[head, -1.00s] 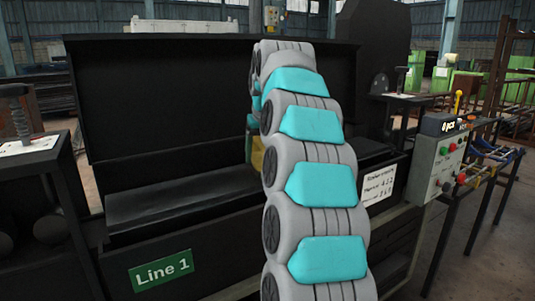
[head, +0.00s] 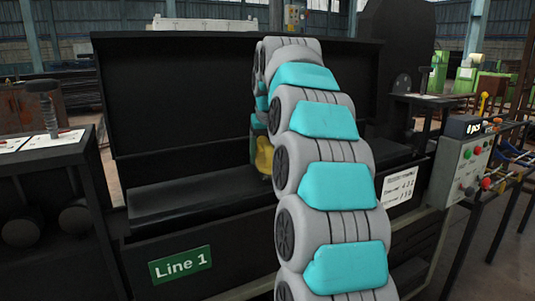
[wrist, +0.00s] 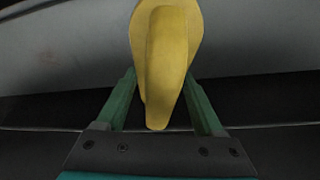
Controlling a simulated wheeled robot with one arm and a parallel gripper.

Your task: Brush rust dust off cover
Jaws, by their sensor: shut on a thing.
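My gripper (wrist: 165,110) is shut on a yellow tool (wrist: 165,60), seen between its green fingers in the wrist view. The tool, seemingly the brush, also shows in the head view (head: 264,155), low at the left side of my arm. Its bristles cannot be made out, and my arm hides part of it. It is over the black machine, in front of a tall upright black panel (head: 200,95). A long flat black surface (head: 175,195) lies below and left of the tool. I cannot tell which part is the cover, and no rust dust is distinct.
A green "Line 1" sign (head: 180,264) is on the machine's front. A grey control box (head: 470,170) with coloured buttons stands at the right. A black stand (head: 60,185) is at the left. A white label (head: 400,187) is right of my arm.

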